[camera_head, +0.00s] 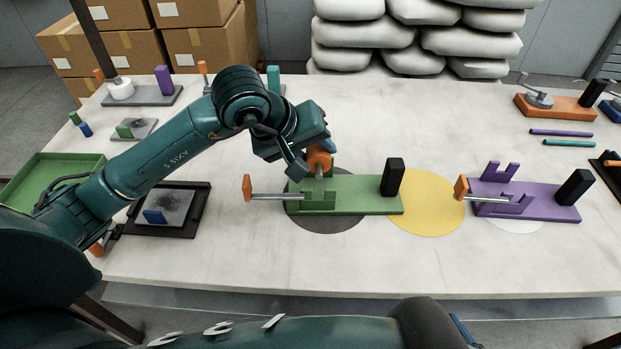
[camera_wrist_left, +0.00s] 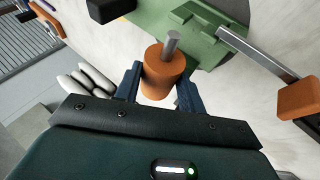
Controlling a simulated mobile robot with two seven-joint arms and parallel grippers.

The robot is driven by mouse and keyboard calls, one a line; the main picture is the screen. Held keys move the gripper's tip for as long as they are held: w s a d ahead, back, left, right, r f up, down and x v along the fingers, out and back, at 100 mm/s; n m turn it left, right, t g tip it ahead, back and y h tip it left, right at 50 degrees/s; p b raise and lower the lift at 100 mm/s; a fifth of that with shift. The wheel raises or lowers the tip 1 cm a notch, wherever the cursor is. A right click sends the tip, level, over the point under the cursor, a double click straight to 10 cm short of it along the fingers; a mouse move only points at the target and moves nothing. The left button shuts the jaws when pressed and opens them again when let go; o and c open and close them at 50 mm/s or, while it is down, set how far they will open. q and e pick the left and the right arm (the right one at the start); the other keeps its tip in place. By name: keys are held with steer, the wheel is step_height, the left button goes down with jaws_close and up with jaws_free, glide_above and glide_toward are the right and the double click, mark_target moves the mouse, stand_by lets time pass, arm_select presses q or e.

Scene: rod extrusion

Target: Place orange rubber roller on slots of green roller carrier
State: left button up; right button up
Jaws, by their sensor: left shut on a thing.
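The orange rubber roller (camera_head: 319,160) is held by my left gripper (camera_head: 314,150), just above the slotted left end of the green roller carrier (camera_head: 345,203). The roller also shows in the left wrist view (camera_wrist_left: 164,72), between the two blue fingers of the left gripper (camera_wrist_left: 159,88); its grey shaft end points toward the green carrier (camera_wrist_left: 195,38). The carrier stands on a dark round mat and has a black block and an orange-handled rod. Whether the shaft touches the slots is hidden by the gripper and roller. My right gripper is not in view.
A purple carrier (camera_head: 535,201) with its own orange-handled rod stands to the right, past a yellow round mat (camera_head: 428,210). A black tray (camera_head: 198,225) and a green bin (camera_head: 85,166) are at the left. The table front is clear.

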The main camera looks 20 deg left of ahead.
arm_select(q)
steer(key=shift+f, duration=3.45)
steer(key=shift+f, duration=0.25)
steer(key=o, duration=1)
steer(key=shift+r, duration=0.1)
steer(key=shift+o, duration=0.2)
steer(key=shift+s+a+r, duration=0.15)
steer(key=shift+r, duration=0.3)
steer(key=v, duration=1.1)
steer(key=shift+s+r, duration=0.15)
steer(key=shift+s, duration=0.05)
